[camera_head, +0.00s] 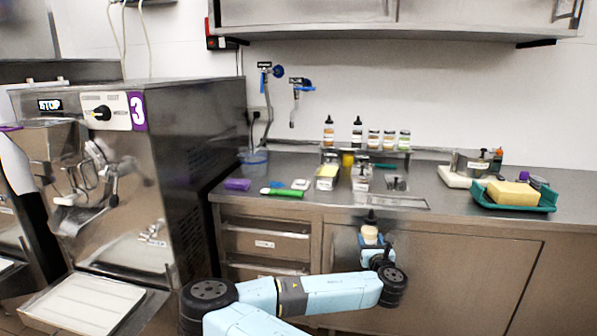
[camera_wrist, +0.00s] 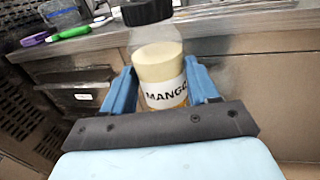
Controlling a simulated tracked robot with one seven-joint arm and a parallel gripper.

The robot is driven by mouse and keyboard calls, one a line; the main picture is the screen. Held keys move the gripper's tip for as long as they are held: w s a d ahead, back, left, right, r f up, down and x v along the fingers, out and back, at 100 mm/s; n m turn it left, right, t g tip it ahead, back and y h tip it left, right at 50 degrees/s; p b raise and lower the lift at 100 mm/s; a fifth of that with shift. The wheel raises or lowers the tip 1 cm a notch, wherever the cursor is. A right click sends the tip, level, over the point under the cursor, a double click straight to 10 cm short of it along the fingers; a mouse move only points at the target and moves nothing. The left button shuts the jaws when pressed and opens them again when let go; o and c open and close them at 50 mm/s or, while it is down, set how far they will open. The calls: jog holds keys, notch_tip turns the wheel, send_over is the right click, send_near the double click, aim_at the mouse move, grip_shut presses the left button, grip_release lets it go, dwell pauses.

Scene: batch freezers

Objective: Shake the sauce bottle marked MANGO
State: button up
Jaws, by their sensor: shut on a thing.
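The sauce bottle marked MANGO (camera_wrist: 158,72) is clear with a black cap, a pale yellow band and a white label reading MANGO. My gripper (camera_wrist: 163,92) is shut on it, with one blue finger on each side of the bottle. In the head view the bottle (camera_head: 370,234) is held upright in my gripper (camera_head: 376,252), in front of the counter's front edge and the cabinet door. In the wrist view it looks close to upright. Its lower end is hidden behind the gripper's dark bar.
A batch freezer (camera_head: 130,170) stands at left. A wall cupboard (camera_head: 440,33) hangs above.

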notch_tip(320, 180, down, 6)
jog(key=shift+f, duration=0.25)
notch_tip(320, 180, up, 7)
jog(key=shift+r, duration=0.1)
notch_tip(320, 180, down, 8)
jog(key=shift+w+r, duration=0.1)
jog(key=shift+w, duration=0.05)
jog(key=shift+r, duration=0.2)
jog(key=shift+r, duration=3.7)
notch_tip(320, 180, down, 8)
jog(key=shift+r, duration=0.25)
